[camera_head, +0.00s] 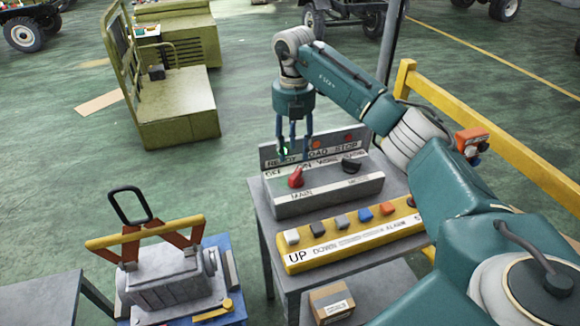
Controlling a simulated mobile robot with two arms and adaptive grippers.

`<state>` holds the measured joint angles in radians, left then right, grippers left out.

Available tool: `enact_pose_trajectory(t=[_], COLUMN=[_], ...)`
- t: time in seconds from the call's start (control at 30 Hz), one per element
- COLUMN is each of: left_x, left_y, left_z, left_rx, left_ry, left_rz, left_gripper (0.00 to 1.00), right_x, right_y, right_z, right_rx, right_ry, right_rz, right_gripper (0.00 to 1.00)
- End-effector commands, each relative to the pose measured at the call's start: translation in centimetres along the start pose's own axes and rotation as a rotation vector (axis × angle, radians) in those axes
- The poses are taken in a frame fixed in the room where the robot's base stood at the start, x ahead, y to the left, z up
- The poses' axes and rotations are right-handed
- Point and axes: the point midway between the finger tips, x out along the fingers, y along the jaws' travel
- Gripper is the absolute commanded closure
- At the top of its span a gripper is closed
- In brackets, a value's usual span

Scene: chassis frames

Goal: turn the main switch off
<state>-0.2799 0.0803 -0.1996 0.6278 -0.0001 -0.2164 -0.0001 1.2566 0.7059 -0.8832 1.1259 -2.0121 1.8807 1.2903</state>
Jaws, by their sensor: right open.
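The main switch (296,178) is a red knob on the sloped front of a grey control box (325,194). "MAIN" is printed below it, with "OFF" and "ON" above. Its handle leans toward the upper right, on the "ON" side. My right gripper (294,150) points down, open and empty, just above and behind the red knob. Its fingers overlap the box's upright back panel, partly covering the "READY" and "LOAD" area; whether they touch it I cannot tell. A green glow shows by "READY". My left gripper is out of view.
A black knob (351,164) sits right of the red one. A yellow button strip (352,236) lies in front on the same grey table. My right arm spans the right side, near a yellow rail (500,138). A grey machine part (172,277) stands at lower left.

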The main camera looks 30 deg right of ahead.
Motion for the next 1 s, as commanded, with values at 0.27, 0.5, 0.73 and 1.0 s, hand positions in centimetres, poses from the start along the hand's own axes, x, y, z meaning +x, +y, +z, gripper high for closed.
enact_pose_trajectory(t=[0.27, 0.5, 0.73, 1.0], left_x=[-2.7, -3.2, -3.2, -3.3], left_y=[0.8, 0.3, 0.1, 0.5], left_z=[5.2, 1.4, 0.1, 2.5], left_rx=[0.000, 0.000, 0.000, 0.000], left_ry=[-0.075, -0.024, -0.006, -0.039], left_rz=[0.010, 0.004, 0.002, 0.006], left_gripper=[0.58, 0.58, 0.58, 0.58], right_x=[5.1, 8.1, 8.8, 8.7], right_y=[-0.1, 0.0, 0.1, 0.1], right_z=[-0.1, -0.1, -0.1, -0.1], right_rx=[-0.002, -0.002, -0.003, -0.003], right_ry=[0.004, 0.002, 0.001, 0.001], right_rz=[-0.003, 0.000, 0.002, 0.002], right_gripper=[0.58, 0.58, 0.58, 0.86])
